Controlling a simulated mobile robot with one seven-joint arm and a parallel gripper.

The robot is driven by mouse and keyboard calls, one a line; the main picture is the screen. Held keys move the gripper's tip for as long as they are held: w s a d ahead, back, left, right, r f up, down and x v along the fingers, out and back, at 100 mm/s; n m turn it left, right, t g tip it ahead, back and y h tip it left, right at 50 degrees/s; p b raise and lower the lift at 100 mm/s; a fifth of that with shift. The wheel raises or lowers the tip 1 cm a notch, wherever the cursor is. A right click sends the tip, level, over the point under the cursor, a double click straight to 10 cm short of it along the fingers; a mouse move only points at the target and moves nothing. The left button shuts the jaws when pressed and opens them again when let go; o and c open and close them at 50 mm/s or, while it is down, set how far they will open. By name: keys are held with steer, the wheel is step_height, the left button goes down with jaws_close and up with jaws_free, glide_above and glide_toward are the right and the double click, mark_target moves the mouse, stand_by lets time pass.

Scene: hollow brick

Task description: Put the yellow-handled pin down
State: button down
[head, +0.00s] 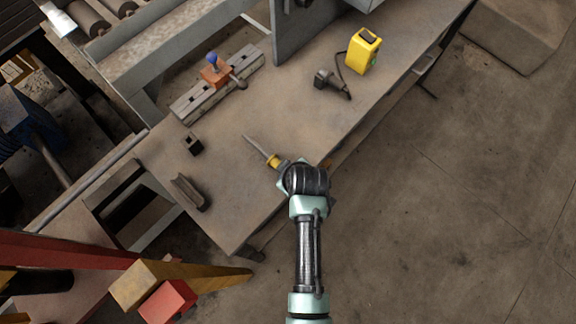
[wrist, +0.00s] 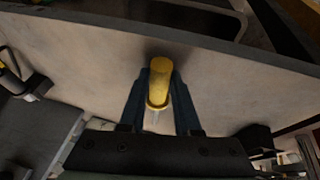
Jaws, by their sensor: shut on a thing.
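The yellow-handled pin (head: 272,160) shows over the workbench near its front edge in the head view, its thin grey shaft pointing up and left. My gripper (head: 277,164) is shut on its yellow handle. In the wrist view, the handle (wrist: 159,78) sits between the two dark fingers of my gripper (wrist: 160,92), and a short bit of shaft shows below its collar. The rest of the shaft is hidden there. I cannot tell whether the pin touches the workbench (head: 255,205) or hangs just above it.
A small black hollow block (head: 193,145) and a dark angled piece (head: 189,193) lie to the left. A grey slotted rail (head: 205,98) carries an orange block (head: 215,75) with a blue knob. A yellow box (head: 362,51) and dark tool (head: 330,84) stand far right. Bench around the pin is clear.

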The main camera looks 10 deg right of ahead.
steer(key=c, duration=0.6)
jaws_free()
steer(key=shift+f, duration=0.15)
